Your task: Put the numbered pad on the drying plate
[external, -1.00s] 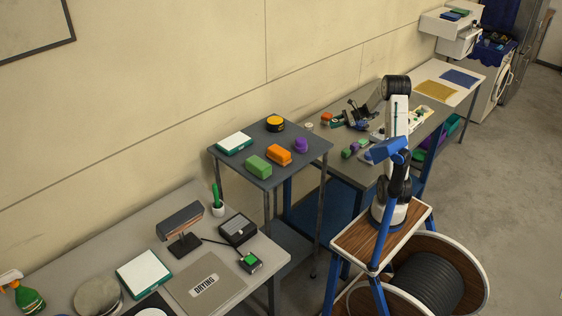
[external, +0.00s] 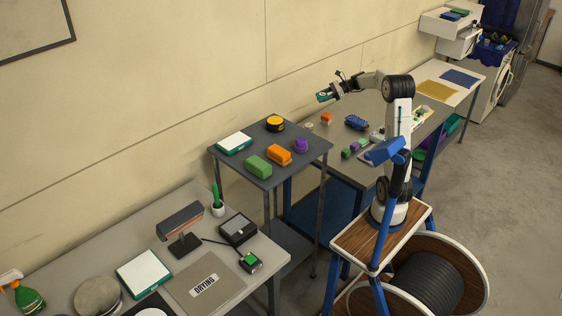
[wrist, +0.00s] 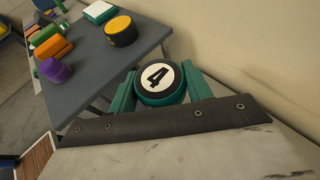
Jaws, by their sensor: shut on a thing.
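The numbered pad (wrist: 159,82) is a round dark and teal piece with a black 4 on a white face. My gripper (wrist: 160,88) is shut on it, with a teal finger at either side. In the external view my gripper (external: 326,95) is raised over the far bench, above and right of the grey stand; the pad is too small there to make out clearly. The drying plate (external: 180,288) is a flat grey-brown plate with a white DRYING label, on the near bench at lower left. Its top is clear apart from the label.
The grey stand (external: 275,172) between the benches carries green, orange, purple, yellow-black and white-topped items. Around the plate are a lamp (external: 180,222), a green-button box (external: 250,262), a grey-topped box (external: 238,229) and a white-topped teal tray (external: 144,273).

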